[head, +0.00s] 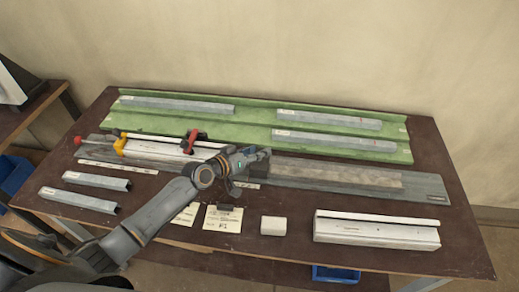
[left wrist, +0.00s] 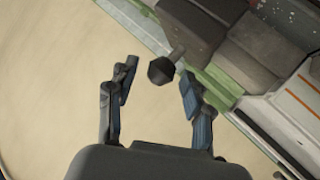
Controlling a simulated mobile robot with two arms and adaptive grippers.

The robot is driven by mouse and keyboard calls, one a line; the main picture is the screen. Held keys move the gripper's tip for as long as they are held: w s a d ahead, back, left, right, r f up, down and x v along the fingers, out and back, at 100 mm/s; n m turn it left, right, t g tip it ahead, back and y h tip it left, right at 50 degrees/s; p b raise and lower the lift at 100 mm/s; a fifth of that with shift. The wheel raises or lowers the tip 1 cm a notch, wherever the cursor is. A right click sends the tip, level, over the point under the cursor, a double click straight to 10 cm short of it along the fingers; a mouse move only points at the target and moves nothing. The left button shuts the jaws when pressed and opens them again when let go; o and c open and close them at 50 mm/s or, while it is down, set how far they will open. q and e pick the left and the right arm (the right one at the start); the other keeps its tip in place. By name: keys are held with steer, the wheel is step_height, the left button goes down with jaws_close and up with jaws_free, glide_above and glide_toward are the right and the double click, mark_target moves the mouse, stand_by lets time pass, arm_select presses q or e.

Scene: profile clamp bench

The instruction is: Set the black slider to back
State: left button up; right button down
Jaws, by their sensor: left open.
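A black knob (left wrist: 163,70) with a faceted end juts from a dark block (left wrist: 185,25) in the left wrist view; it looks like the black slider's handle. My left gripper (left wrist: 157,76) is open, with one finger on each side of the knob. I cannot tell whether either finger touches it. In the head view my left gripper (head: 242,158) is at the clamp bench's middle, beside a dark grey block (head: 262,155). The gripper hides the knob there. My right gripper is not in view.
The grey clamp rail (head: 425,186) runs across the table. A red clamp handle (head: 192,141) and a yellow stop (head: 120,145) stand left of my gripper. Behind is a green rack (head: 250,121) with several profiles. In front are a white block (head: 273,225) and a long white box (head: 375,233).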

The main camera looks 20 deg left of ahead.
arm_select(q)
steer(key=shift+w+d+f, duration=0.3)
steer(key=shift+w, duration=0.3)
jaws_close()
